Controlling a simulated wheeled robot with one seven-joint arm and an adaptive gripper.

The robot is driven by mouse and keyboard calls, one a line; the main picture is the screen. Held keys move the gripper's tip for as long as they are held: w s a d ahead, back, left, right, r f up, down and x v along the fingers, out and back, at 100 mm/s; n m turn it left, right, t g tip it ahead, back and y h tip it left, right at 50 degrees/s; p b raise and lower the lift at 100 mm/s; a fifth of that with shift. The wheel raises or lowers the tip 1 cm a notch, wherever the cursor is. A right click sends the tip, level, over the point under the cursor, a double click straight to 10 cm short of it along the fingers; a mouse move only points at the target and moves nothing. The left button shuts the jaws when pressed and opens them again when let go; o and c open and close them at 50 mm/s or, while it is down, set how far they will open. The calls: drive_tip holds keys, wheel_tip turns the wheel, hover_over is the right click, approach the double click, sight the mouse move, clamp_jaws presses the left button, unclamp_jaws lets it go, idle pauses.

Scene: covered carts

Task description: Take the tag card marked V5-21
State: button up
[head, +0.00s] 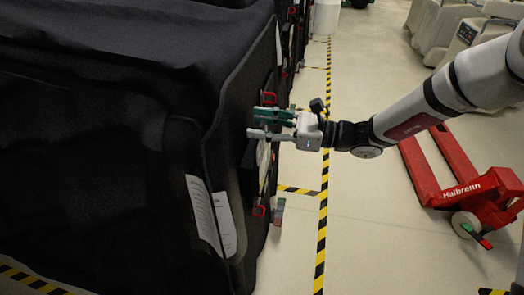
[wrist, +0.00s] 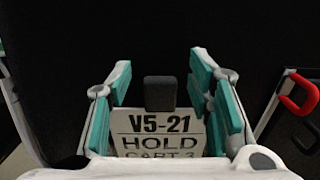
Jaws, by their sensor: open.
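The white tag card (wrist: 158,126) shows in the wrist view, its print reading "V5-21", "HOLD" and a partly cut-off "CART 3". A dark block (wrist: 160,93) sits at its top edge, against dark cloth. My gripper (wrist: 158,78) is open, with teal-padded fingers to the left and right of the card. I cannot tell whether either finger touches it. The card's lower part is hidden by my gripper's body. In the head view my gripper (head: 255,122) is at the side of the black covered cart (head: 110,50); the card cannot be made out clearly there.
A red hook (wrist: 295,98) is right of my fingers in the wrist view. Red hooks show above (head: 269,98) and below (head: 259,211) my gripper. White printed sheets (head: 210,215) hang on the cover. A red pallet truck (head: 465,185) stands right; the striped aisle floor between is clear.

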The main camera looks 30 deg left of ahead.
drive_tip(key=shift+c, duration=0.3)
clamp_jaws()
drive_tip(key=shift+r, duration=0.1)
